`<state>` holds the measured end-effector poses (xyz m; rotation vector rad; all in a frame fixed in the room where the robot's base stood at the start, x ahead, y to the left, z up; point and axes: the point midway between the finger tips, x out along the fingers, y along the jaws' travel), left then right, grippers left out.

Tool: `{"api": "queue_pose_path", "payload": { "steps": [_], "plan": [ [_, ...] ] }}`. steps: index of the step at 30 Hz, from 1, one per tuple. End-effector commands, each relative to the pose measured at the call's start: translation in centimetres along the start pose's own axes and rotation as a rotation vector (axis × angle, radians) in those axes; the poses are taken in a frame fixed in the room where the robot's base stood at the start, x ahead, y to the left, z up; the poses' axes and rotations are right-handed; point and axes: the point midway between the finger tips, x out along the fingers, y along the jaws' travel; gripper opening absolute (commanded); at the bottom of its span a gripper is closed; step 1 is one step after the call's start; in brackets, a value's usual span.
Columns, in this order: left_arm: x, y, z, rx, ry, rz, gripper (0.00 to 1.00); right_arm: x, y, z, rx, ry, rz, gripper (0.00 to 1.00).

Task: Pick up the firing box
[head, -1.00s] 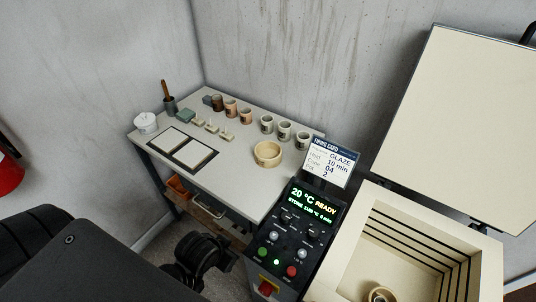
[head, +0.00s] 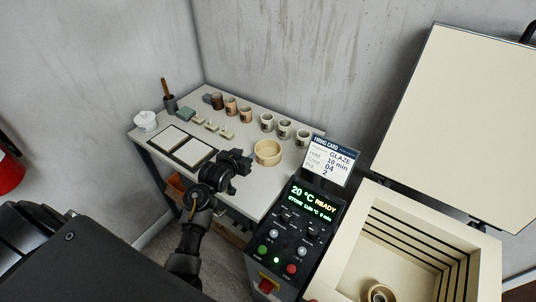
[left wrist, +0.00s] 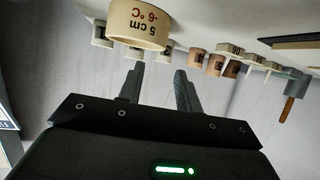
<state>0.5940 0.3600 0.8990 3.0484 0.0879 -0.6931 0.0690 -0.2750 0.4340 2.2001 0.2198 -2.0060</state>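The firing box appears to be the round cream open-topped container (head: 268,153), standing upright near the right front of the work table. In the left wrist view the same container (left wrist: 140,28) looks upside down and carries the print "5 cm -6 °C". My left gripper (head: 243,161) is over the table's front part, just left of the box and apart from it. Its two fingers (left wrist: 157,75) are spread with nothing between them, pointing toward the box. My right gripper is not in view.
The table (head: 240,187) also holds several cups (head: 284,130), two white slabs (head: 184,145) and a white lidded jar (head: 145,121). A control panel (head: 298,225) with a card (head: 330,158) stands at right. Beside it is an open kiln (head: 345,245) with a round piece (head: 381,293) inside.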

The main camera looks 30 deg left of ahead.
Motion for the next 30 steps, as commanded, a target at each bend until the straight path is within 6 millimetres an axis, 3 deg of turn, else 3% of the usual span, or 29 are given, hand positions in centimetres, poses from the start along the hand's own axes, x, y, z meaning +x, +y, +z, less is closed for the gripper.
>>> {"api": "queue_pose_path", "payload": {
  "steps": [9, 20, 30],
  "plan": [
    [4.4, 0.0, -0.1, 0.0, -0.002, 0.001, 0.34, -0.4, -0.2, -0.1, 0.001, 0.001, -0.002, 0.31],
    [5.8, -0.1, -0.2, 0.001, -0.002, 0.0, 0.34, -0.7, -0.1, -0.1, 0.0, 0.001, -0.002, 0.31],
    [9.8, -0.6, -0.2, 0.001, -0.004, 0.001, 0.34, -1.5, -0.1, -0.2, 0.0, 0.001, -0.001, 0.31]
  ]
}}
